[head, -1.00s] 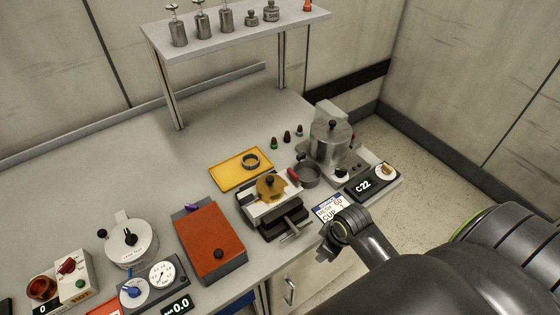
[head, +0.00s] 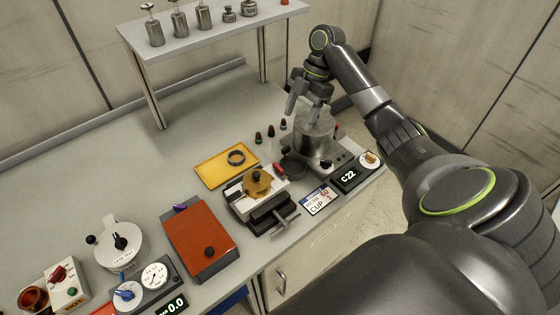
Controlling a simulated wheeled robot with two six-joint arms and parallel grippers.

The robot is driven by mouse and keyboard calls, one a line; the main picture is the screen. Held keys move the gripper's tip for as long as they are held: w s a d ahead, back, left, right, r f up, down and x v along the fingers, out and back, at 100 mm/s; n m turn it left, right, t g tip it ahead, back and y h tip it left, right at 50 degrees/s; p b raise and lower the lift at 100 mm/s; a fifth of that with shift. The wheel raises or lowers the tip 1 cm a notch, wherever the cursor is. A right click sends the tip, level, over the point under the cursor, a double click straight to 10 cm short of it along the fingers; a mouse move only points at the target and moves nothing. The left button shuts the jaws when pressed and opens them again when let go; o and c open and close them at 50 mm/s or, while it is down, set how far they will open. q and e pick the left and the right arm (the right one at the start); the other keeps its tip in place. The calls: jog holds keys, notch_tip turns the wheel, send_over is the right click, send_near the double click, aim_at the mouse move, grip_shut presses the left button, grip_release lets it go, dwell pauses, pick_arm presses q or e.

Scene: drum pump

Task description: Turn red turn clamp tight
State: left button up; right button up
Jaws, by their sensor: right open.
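My right gripper (head: 303,112) is open, with its fingers pointing down over the metal pot (head: 314,148) at the right end of the bench. The gripper and wrist hide the pot's lid and top knob. I see no grip on anything. A small red part (head: 337,128) shows at the pot's right edge. A red handle (head: 279,169) lies left of the small dark pan (head: 293,165). I cannot tell for sure which red part is the turn clamp. My left gripper is out of view.
Several small dark cones (head: 271,132) stand left of the pot. A vise-like fixture (head: 258,200), a yellow tray (head: 227,165) and a C22 display unit (head: 357,172) are near. A raised shelf (head: 200,30) with metal weights stands behind. The bench's back middle is clear.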

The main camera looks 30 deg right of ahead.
jog(key=b, duration=0.9)
send_near(279, 166)
notch_tip(279, 166, down, 2)
jog(key=x, duration=0.2)
jog(key=a+x, duration=0.1)
jog(key=x, duration=0.2)
jog(key=shift+s+a+f, duration=0.1)
jog(key=shift+a+f, duration=0.15)
jog(key=shift+f, duration=0.4)
